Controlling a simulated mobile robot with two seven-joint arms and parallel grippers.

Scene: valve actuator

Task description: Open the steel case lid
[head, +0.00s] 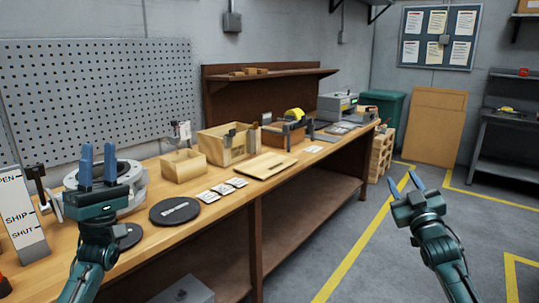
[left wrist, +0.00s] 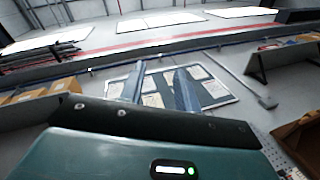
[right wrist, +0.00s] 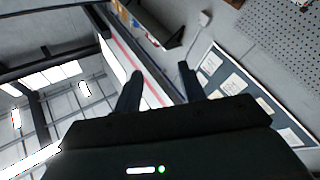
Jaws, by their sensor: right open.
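A grey box (head: 185,290) with a flat top shows at the bottom edge of the head view, below the workbench. It may be the steel case; its front and any latch are cut off. My left gripper (head: 98,164) is raised above the near left part of the bench, fingers up, open and empty. Its spread fingers also show in the left wrist view (left wrist: 160,86). My right gripper (head: 404,188) is over the floor to the right of the bench, open and empty. Its fingers stand apart in the right wrist view (right wrist: 160,88). Neither gripper touches the box.
The floor right of the bench is clear.

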